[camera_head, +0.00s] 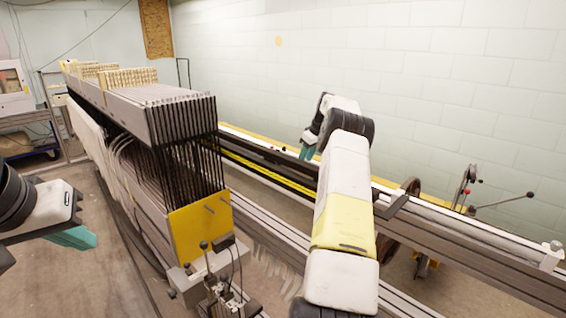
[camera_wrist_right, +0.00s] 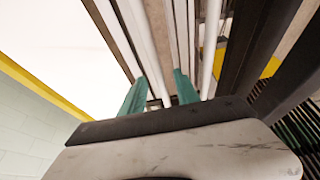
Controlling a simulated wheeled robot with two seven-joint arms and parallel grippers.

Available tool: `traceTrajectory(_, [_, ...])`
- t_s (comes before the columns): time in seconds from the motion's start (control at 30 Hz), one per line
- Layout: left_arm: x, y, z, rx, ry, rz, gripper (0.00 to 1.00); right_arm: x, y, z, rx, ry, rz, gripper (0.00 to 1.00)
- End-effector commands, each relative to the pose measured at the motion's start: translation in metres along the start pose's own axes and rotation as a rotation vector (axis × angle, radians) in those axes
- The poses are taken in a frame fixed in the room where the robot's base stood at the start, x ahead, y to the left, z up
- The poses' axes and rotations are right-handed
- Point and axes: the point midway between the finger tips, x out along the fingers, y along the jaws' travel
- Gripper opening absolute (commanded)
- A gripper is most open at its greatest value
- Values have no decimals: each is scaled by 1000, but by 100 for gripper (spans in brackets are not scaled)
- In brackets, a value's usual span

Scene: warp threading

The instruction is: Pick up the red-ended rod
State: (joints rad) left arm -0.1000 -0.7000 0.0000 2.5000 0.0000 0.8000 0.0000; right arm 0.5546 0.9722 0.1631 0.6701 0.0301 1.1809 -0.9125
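The red-ended rod cannot be picked out with certainty. Small red ends (camera_head: 480,181) show on a lever assembly at the right of the head view, and a thin rod with a dark end (camera_head: 503,201) reaches right from there. My right gripper (camera_head: 306,153) points down over the far rail, well left of that assembly. In the right wrist view its teal fingers (camera_wrist_right: 159,88) are apart, with pale bars beyond them and no held rod visible. My left gripper (camera_head: 72,238) is at the left edge, left of the loom frames, its fingers overlapping in view.
A loom with a stack of dark frames (camera_head: 190,150) and a yellow end plate (camera_head: 200,228) stands left of centre. A long rail (camera_head: 450,232) runs behind my right arm to the right. The floor (camera_head: 95,285) at lower left is mostly clear.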

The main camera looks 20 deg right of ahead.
Motion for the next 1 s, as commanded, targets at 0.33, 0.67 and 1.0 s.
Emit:
traceTrajectory(0.33, [0,0,0,0,0,0,0,-1,0,0,0,0,0,0])
traceTrajectory(0.67, [0,0,0,0,0,0,0,-1,0,0,0,0,0,0])
traceTrajectory(1.0, [0,0,0,0,0,0,0,-1,0,0,0,1,1,0])
